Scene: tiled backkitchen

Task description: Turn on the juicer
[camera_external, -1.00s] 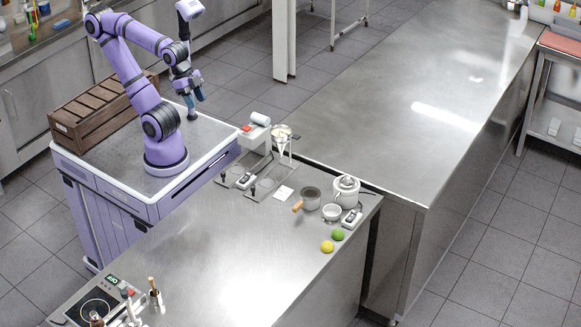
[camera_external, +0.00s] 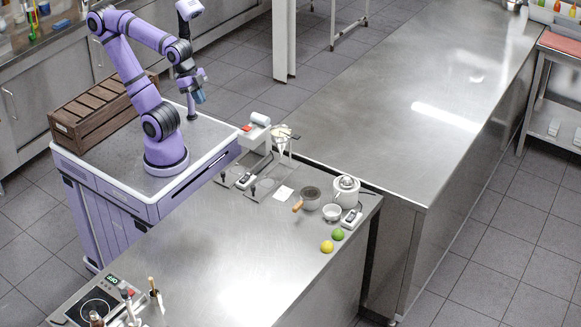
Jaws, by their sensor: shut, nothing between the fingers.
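The white juicer (camera_external: 345,190) stands near the right end of the steel counter, close to its back edge. A small light device with a dark patch (camera_external: 351,218), perhaps a switch, lies just in front of it to the right. A white bowl (camera_external: 331,212) stands at its front left. My gripper (camera_external: 200,97) is shut and empty. It points down in the air above my base, well to the left of the juicer and apart from it.
A grey pot with a wooden handle (camera_external: 310,198) stands left of the juicer. A lime (camera_external: 338,234) and a lemon (camera_external: 327,247) lie in front. A pour-over stand (camera_external: 281,150) is between my arm and the juicer. The counter's middle (camera_external: 230,250) is clear.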

